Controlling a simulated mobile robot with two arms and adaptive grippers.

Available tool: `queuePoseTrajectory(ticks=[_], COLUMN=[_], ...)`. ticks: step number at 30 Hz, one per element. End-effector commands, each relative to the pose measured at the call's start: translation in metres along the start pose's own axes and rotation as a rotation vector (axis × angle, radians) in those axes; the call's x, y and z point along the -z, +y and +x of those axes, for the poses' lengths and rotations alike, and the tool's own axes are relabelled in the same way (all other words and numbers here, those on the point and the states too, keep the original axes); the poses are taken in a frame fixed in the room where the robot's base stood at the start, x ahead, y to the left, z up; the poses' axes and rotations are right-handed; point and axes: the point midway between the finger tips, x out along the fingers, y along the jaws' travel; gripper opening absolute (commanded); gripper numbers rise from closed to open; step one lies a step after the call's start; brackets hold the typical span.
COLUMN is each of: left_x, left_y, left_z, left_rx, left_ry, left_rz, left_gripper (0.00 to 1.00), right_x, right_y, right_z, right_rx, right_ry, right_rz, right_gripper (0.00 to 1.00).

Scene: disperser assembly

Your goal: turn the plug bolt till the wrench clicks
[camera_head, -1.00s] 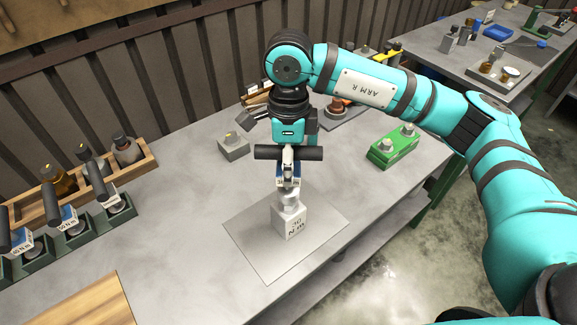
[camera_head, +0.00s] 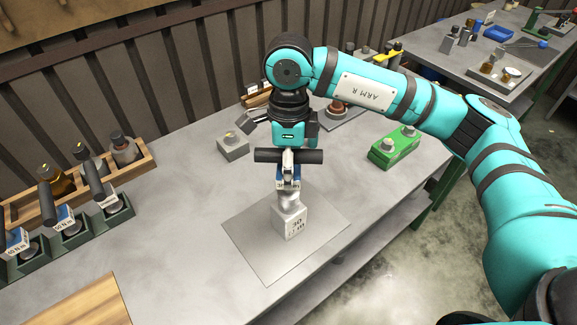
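My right gripper (camera_head: 289,153) comes down over the middle of the table and is shut on a wrench (camera_head: 290,156) with a black crossbar handle and a blue-and-white label. The wrench stands about upright above a pale block (camera_head: 291,221) with a printed N m marking, its first figure hard to read. A silvery rounded part (camera_head: 289,199) sits between the wrench and the block top. The plug bolt cannot be made out separately; the wrench end and silvery part cover that spot. My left gripper is out of view.
The block stands on a thin grey mat (camera_head: 262,263). Several similar wrenches stand in a green rack (camera_head: 75,240) at left, beside a wooden bottle tray (camera_head: 140,165). A small grey block (camera_head: 233,147) and a green box (camera_head: 394,150) stand farther back. A wooden board (camera_head: 70,302) lies front left.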

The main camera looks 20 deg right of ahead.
Motion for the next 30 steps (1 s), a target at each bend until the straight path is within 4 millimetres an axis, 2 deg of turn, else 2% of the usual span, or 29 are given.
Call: queuePoseTrajectory(ticks=[24, 30], left_x=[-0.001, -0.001], left_y=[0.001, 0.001], left_z=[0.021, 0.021], left_rx=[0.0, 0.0], left_ry=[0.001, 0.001], left_rz=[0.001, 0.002], left_gripper=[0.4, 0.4], right_x=[0.0, 0.0], right_y=[-0.002, -0.002], right_z=[0.018, 0.018], right_rx=[0.002, 0.001], right_ry=[-0.002, -0.01], right_rz=[0.001, 0.098], right_gripper=[0.0, 0.0])
